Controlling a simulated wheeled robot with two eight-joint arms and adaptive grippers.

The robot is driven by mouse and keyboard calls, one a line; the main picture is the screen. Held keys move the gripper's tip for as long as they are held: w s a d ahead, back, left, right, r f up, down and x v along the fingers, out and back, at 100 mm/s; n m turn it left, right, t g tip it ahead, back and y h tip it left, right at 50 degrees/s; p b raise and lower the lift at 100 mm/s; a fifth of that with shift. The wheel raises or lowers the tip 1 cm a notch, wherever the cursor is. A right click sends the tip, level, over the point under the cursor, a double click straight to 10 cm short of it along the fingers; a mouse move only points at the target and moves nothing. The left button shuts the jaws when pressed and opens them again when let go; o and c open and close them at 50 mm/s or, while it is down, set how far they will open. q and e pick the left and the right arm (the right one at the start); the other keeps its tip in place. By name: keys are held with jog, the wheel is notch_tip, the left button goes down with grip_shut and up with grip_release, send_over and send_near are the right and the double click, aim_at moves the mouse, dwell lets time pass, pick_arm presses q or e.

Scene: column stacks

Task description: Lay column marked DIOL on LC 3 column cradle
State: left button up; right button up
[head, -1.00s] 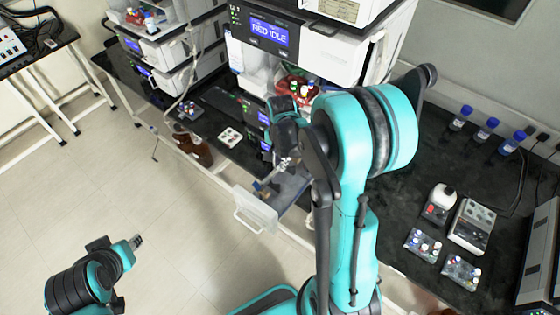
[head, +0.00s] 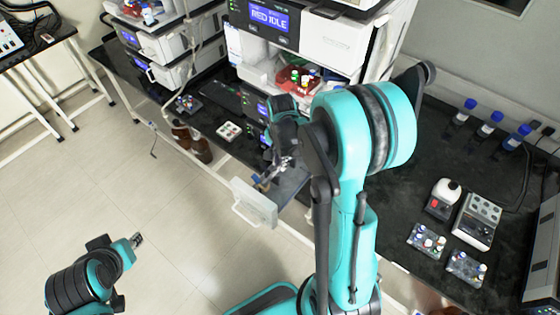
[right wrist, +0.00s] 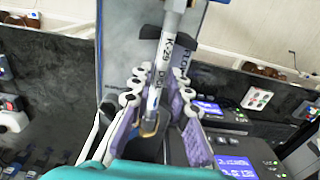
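The silver column (right wrist: 153,95), with DIOL lettering on its side, stands tilted between the purple-padded fingers of my right gripper (right wrist: 158,95) in the right wrist view. The pads lie against it on both sides, so the gripper looks shut on it. In the head view my right gripper (head: 280,163) is above an open drawer or door panel (head: 254,203) with a pale handle.
An instrument stack with a RED IDLE screen (head: 268,17) stands behind my right arm. A red tray of small vials (head: 297,77) sits in it. Brown bottles (head: 192,142) stand left of the open panel. Blue-capped bottles (head: 488,124) and vial racks (head: 427,240) occupy the right bench.

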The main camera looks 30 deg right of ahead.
jog(key=shift+o, duration=1.1)
notch_tip(320, 180, up, 12)
jog(key=shift+s, duration=0.15)
